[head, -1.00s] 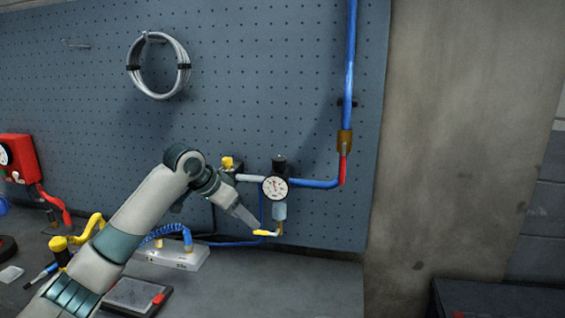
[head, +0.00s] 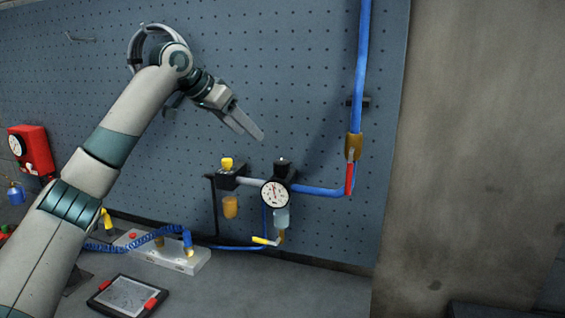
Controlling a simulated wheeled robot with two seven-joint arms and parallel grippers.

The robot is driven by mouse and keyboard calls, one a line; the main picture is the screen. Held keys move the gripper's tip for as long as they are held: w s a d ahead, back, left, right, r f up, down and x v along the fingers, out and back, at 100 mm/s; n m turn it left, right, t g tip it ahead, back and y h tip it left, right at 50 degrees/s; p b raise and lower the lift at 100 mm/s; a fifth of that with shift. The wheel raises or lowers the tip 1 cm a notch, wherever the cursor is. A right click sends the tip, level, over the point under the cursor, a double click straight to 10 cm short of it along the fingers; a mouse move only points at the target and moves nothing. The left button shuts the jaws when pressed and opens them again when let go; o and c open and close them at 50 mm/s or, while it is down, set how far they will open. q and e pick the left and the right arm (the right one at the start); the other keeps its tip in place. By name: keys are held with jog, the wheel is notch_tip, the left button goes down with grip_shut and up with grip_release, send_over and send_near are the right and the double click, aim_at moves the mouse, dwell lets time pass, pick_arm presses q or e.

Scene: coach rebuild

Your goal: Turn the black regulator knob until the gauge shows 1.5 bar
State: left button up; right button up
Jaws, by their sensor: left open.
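The black regulator knob (head: 282,163) sits on top of the regulator on the pegboard. The round white gauge (head: 274,194) is on the regulator's front; its needle is too small to read as a pressure. My left gripper (head: 250,128) is open and empty. It is above and a little left of the knob, apart from it, with its fingers pointing down to the right. The knob and gauge are not covered by my arm. My right gripper is not in view.
A yellow-capped unit (head: 228,177) stands left of the regulator. A blue pipe (head: 361,70) with a red-handled valve (head: 351,170) rises at the right. A yellow-handled valve (head: 264,241) is below the gauge. A tablet (head: 126,296) lies on the bench (head: 270,285).

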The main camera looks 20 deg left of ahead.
aim_at(280, 161)
pick_arm(q)
jog(key=p+x, duration=0.7)
jog(key=x, duration=1)
jog(key=shift+w+d+r+p, duration=0.1)
jog(key=shift+d+r+p, duration=0.05)
jog(key=shift+p, duration=0.15)
jog(key=shift+w+d+f, duration=0.15)
jog(key=shift+w+f, duration=0.1)
jog(key=shift+f, duration=0.15)
jog(key=c, duration=1)
